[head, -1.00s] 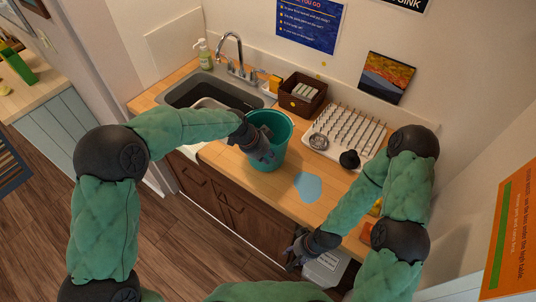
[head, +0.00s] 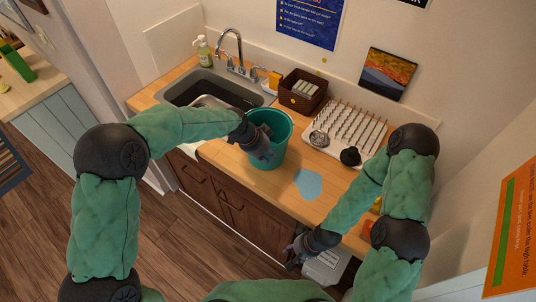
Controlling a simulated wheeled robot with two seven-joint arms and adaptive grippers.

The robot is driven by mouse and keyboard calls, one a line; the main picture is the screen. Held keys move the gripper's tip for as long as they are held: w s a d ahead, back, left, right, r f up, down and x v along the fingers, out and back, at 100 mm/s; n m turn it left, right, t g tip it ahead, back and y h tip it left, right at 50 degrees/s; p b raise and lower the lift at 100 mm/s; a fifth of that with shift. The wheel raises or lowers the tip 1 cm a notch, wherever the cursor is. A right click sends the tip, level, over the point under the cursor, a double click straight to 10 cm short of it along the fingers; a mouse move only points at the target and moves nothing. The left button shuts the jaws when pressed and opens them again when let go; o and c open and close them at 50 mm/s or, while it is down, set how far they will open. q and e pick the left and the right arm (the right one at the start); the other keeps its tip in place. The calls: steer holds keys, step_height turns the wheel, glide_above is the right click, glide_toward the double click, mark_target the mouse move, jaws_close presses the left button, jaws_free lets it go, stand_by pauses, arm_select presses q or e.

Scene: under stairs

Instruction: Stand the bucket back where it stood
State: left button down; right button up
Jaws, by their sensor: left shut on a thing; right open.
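The teal bucket (head: 271,153) is upright at the wooden counter, just right of the sink. I cannot tell whether its base touches the counter. My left gripper (head: 264,155) is shut on the bucket at its near left side and hides part of its wall. My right gripper (head: 294,259) is open and empty, low in front of the counter's front edge, near a grey-white box (head: 326,266). A light blue patch (head: 307,184) lies flat on the counter to the right of the bucket.
The sink (head: 205,87) with its tap (head: 238,55) is left of the bucket. Bare counter (head: 262,183) lies in front of the bucket.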

arm_select(q)
steer(key=c, duration=1)
jaws_free()
steer(key=shift+c, duration=0.2)
steer(key=shift+f, duration=0.1)
